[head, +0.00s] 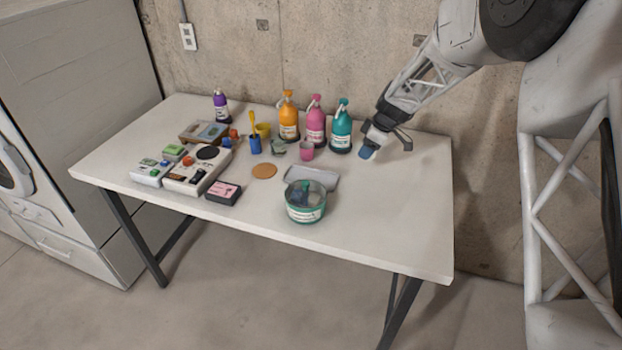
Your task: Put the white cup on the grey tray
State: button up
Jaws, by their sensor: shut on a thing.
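My gripper (384,142) is above the right part of the table, just right of the teal bottle. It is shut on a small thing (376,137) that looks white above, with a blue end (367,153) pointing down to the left. This may be the white cup, but it is too small and too covered by the fingers to be sure. No other white cup shows. The grey tray (324,181) lies flat near the table's middle, left of and nearer than my gripper. Its front is partly hidden by a green-rimmed tub.
The tub (305,204) stands right before the tray. A pink cup (307,151) and purple, orange, pink and teal bottles (341,130) stand behind it. A round brown coaster (264,171) lies left. Boxes crowd the table's (400,215) left side; its right side is clear.

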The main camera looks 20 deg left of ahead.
notch_tip(320, 180, up, 4)
send_over(293, 174)
jog(key=d, duration=0.1)
jog(key=shift+d+f, duration=0.15)
jog(key=shift+d, duration=0.05)
jog(key=shift+f, duration=3.15)
jog(key=shift+f, duration=1.85)
jog(key=shift+f, duration=0.15)
jog(key=o, duration=0.9)
